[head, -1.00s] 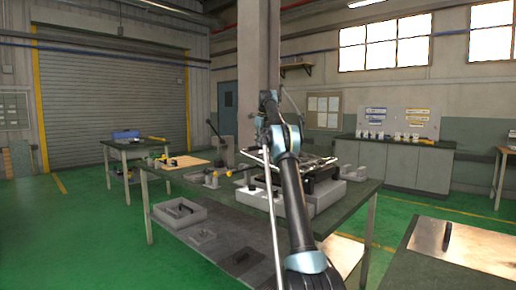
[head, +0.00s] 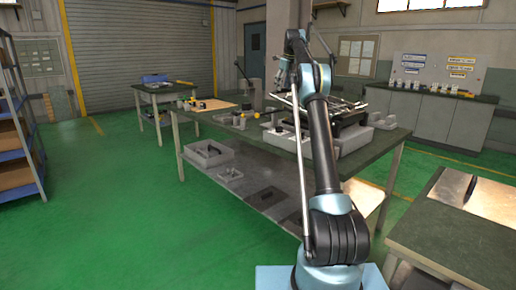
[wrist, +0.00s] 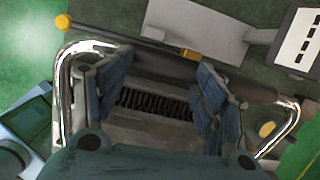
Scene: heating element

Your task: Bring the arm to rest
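My arm (head: 322,140) reaches up and away from me, over the large workbench in the head view. My gripper (wrist: 162,85) shows in the wrist view with its two blue-grey fingers spread apart. A dark ribbed part of the equipment below shows through the gap, and I see nothing held between the fingers. A bent chrome tube (wrist: 64,85) curves at the left, with another at the right.
The workbench (head: 370,162) carries a grey-based device (head: 352,137) behind my arm. A grey tray (head: 207,153) sits on its lower shelf. Another bench (head: 440,235) stands close at right, and shelving (head: 20,130) at far left. Green floor (head: 120,220) is open at left.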

